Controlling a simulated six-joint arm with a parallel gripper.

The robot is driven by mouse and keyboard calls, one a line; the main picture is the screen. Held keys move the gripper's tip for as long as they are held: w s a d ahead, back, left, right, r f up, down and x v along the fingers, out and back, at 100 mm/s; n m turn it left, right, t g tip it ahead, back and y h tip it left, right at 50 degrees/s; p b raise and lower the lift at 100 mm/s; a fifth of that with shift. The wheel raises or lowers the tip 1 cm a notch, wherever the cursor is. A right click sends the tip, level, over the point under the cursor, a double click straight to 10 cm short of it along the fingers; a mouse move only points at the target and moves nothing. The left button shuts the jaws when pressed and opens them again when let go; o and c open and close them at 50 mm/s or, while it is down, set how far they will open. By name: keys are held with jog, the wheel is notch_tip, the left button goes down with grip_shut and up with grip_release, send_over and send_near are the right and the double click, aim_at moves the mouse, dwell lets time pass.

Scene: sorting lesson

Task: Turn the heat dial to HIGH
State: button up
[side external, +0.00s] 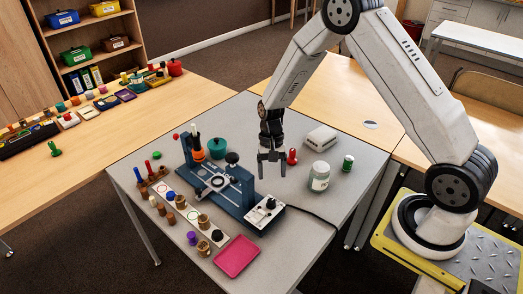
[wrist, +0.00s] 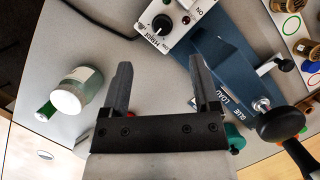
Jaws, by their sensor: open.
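The heat dial (wrist: 162,24) is a black round knob on a white control box (wrist: 178,18), near the top of the wrist view. The box also shows in the side view (side external: 265,214), at the front right end of the blue press. The dial's setting is too small to read. My gripper (side external: 271,174) is open and empty, pointing down above the grey table behind the box. In the wrist view its two fingers (wrist: 158,85) are wide apart, with the dial beyond their tips and apart from them.
The blue press (side external: 232,187) with black-knobbed levers stands beside the box. A jar (side external: 320,178), a green bottle (side external: 347,163), a red piece (side external: 292,156) and a white device (side external: 321,138) stand behind. A pink tray (side external: 236,256) lies in front. A black cable (side external: 312,213) runs from the box.

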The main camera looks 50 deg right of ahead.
aim_at(271, 201)
jog(key=shift+w+d+f+m+y, duration=0.1)
jog(key=shift+w+f+m+y, duration=0.1)
jog(key=shift+f, duration=0.3)
jog(key=shift+w+d+f+m+y, duration=0.1)
jog(key=shift+f+m, duration=0.1)
jog(key=shift+f, duration=0.3)
jog(key=shift+a+f, duration=0.1)
jog(key=shift+x, duration=3.8)
jog(key=shift+s, duration=0.15)
grip_shut()
